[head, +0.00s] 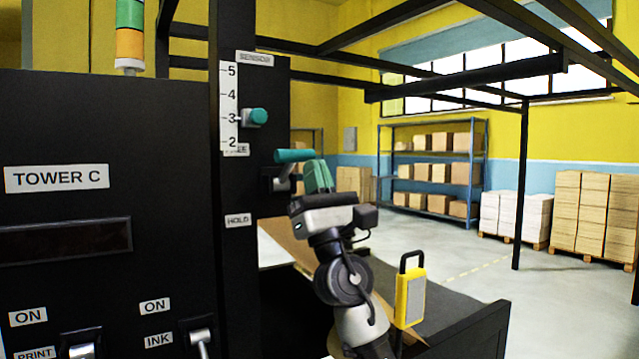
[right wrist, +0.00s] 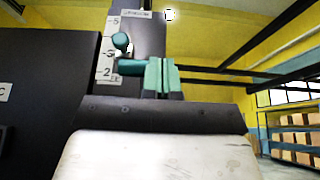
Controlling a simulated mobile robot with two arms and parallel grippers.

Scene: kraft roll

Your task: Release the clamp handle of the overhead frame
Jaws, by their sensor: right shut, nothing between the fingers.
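The clamp handle (head: 294,155) is a teal grip on a dark lever on the black post. It sits raised, nearer the upper label (head: 238,150), whose visible letters end in "EE", than the HOLD label (head: 238,220) below. My right gripper (head: 318,172) has teal fingers, shut and empty, just right of and below the grip. In the right wrist view the clamp handle (right wrist: 132,67) lies left of the fingertips (right wrist: 161,66); whether they touch is unclear. My left gripper is not in view.
A teal knob (head: 257,116) sits above by the scale (head: 229,105), near 3. The TOWER C panel (head: 110,230) fills the left. A yellow lamp-like item (head: 410,295) stands right of my arm. Dark overhead bars (head: 465,78) cross the upper right. Shelves and pallets are far back.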

